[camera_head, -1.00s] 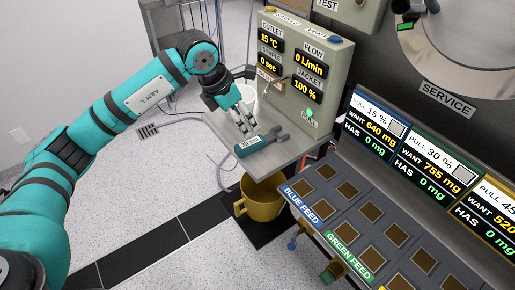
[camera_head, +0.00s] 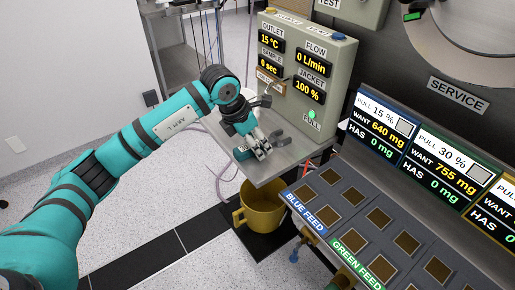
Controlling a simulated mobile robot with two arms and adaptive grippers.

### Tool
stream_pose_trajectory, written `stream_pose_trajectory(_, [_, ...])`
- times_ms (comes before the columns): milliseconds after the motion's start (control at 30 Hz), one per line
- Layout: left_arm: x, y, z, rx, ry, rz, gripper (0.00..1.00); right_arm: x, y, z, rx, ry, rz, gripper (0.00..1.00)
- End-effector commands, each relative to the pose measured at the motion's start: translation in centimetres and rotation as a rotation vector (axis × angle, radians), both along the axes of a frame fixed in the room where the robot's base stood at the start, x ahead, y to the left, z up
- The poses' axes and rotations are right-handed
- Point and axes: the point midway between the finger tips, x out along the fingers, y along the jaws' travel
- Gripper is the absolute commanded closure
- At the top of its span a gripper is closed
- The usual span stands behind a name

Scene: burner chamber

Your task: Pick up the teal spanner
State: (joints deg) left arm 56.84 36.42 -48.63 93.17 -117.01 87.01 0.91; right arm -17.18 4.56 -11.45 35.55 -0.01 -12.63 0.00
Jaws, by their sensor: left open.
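The teal spanner (camera_head: 241,154) lies on the grey metal shelf (camera_head: 290,155) in front of the control panel. Its teal handle end shows to the left of my left gripper (camera_head: 262,152), and its grey head shows just to the right. The gripper hides the middle of the spanner. My left gripper is open and low over the spanner, with its fingers pointing down at it. I cannot tell whether the fingers touch it. My right gripper is not in view.
The control panel (camera_head: 310,70) stands upright behind the shelf. A yellow bucket (camera_head: 262,207) stands on the floor below the shelf's front edge. The feed bench (camera_head: 385,225) with its displays fills the right side. The floor at the left is clear.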

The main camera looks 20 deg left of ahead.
Motion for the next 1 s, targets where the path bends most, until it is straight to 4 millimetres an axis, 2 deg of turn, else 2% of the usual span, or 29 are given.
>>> stream_pose_trajectory(33, [-0.01, 0.01, 0.07, 0.0, 0.0, 0.0, 0.42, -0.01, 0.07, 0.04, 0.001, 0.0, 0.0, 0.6])
stream_pose_trajectory(400, [-0.02, 0.01, 0.08, 0.0, 0.0, 0.0, 0.9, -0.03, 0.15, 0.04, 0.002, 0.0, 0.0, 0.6])
stream_pose_trajectory(500, [-0.02, 0.01, 0.08, 0.0, 0.0, 0.0, 1.0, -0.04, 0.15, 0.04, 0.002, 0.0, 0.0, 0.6])
stream_pose_trajectory(1000, [0.03, 0.0, 0.61, -0.001, -0.002, 0.0, 1.0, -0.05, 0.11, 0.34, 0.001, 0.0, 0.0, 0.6])
